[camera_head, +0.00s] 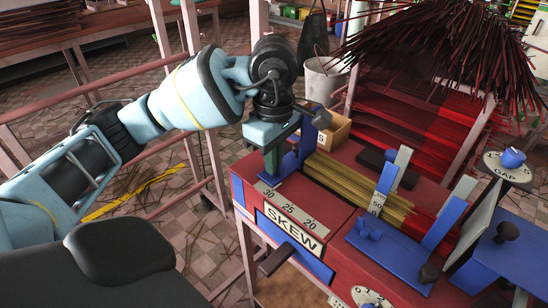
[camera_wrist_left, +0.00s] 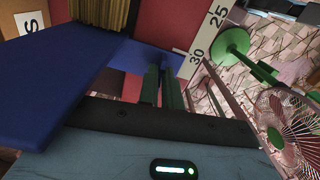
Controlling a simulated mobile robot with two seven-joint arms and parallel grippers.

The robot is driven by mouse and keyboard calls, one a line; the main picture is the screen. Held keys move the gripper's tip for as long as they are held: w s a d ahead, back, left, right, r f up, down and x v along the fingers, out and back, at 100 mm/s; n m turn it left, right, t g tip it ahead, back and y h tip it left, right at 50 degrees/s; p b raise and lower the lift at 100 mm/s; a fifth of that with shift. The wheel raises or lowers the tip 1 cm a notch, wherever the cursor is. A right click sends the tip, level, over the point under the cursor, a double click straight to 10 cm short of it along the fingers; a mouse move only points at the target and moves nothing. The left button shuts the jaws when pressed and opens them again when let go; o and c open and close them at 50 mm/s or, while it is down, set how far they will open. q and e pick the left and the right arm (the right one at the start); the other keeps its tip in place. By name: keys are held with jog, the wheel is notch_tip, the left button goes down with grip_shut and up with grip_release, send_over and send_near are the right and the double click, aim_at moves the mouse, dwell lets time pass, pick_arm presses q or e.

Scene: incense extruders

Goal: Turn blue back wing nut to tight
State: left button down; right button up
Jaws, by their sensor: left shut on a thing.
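My left gripper (camera_head: 272,165) points down at the blue back bracket (camera_head: 308,135) at the left end of the red table. Its green fingers (camera_wrist_left: 162,88) are close together over the blue base plate (camera_wrist_left: 150,58) in the left wrist view. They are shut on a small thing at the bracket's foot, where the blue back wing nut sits. The nut is almost wholly hidden by the fingers, so its angle cannot be told. A front blue wing nut (camera_head: 369,229) stands free on another blue bracket. My right gripper is not in view.
The SKEW scale (camera_head: 290,207) with its numbers lies just in front of the gripper. Yellow incense sticks (camera_head: 350,180) run right from the bracket. A cardboard box (camera_head: 335,130) stands behind. The GAP dial (camera_head: 508,165) is far right. A fan (camera_wrist_left: 290,125) shows in the wrist view.

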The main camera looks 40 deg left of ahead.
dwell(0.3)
pick_arm(q)
jog(key=c, duration=1.6)
grip_release()
notch_tip(320, 180, up, 7)
jog(key=shift+f+p, duration=0.1)
jog(key=shift+p, duration=0.7)
jog(key=shift+r, duration=0.5)
